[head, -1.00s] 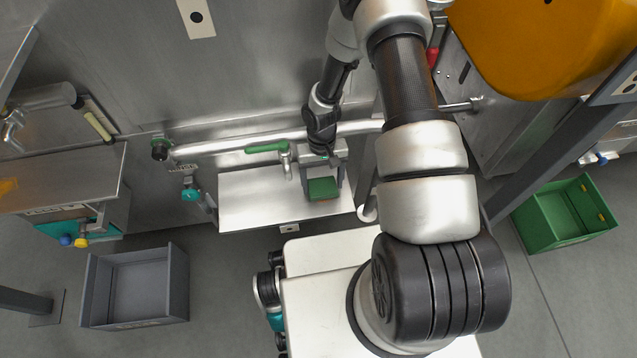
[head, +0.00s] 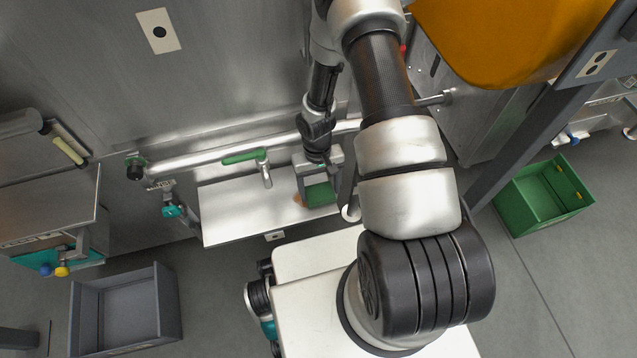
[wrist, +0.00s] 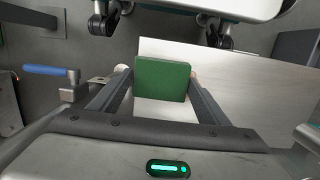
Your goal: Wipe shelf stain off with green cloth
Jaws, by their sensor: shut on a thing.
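The shelf (head: 235,212) is a pale metal plate against the wall in the head view, and it also shows in the wrist view (wrist: 245,95). The green cloth (head: 320,193) is a block-like pad at the shelf's right end; the wrist view shows it too (wrist: 162,80). My gripper (wrist: 159,74) is shut on the cloth, with a finger on each side. The cloth appears on or just above the shelf; contact is unclear. A small orange-brown stain (head: 299,200) shows just left of the cloth. Any part under the cloth is hidden.
A pipe (head: 215,155) and a green-handled valve (head: 245,157) run along the shelf's back. A blue-handled valve (wrist: 50,71) is left of my gripper in the wrist view. A grey bin (head: 125,308) and a green crate (head: 540,205) stand on the floor. The shelf's left part is clear.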

